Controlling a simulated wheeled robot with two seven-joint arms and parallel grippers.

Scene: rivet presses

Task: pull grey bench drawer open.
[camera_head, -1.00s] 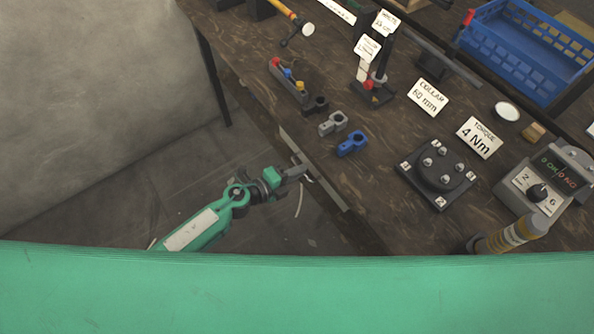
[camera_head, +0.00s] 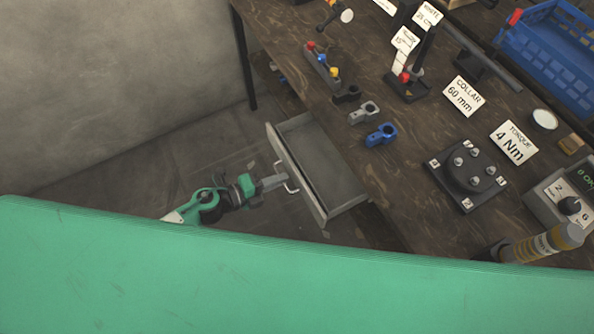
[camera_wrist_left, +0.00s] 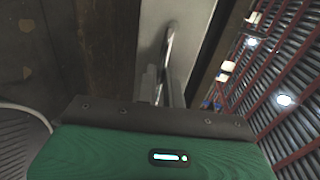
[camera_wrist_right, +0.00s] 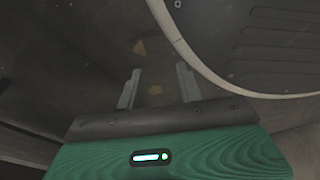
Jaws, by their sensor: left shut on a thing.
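The grey bench drawer (camera_head: 338,180) stands pulled out from under the bench's front edge, its inside visible and seemingly empty. Its thin metal handle (camera_head: 287,178) is on the front panel. My left gripper (camera_head: 282,181) is shut on the handle. In the left wrist view the handle (camera_wrist_left: 169,50) runs up from between the fingers (camera_wrist_left: 161,88), against the pale drawer front (camera_wrist_left: 196,40). My right gripper (camera_wrist_right: 158,88) shows only in its own wrist view, with its fingers apart and nothing between them, over the floor.
Floor lies clear left of the drawer.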

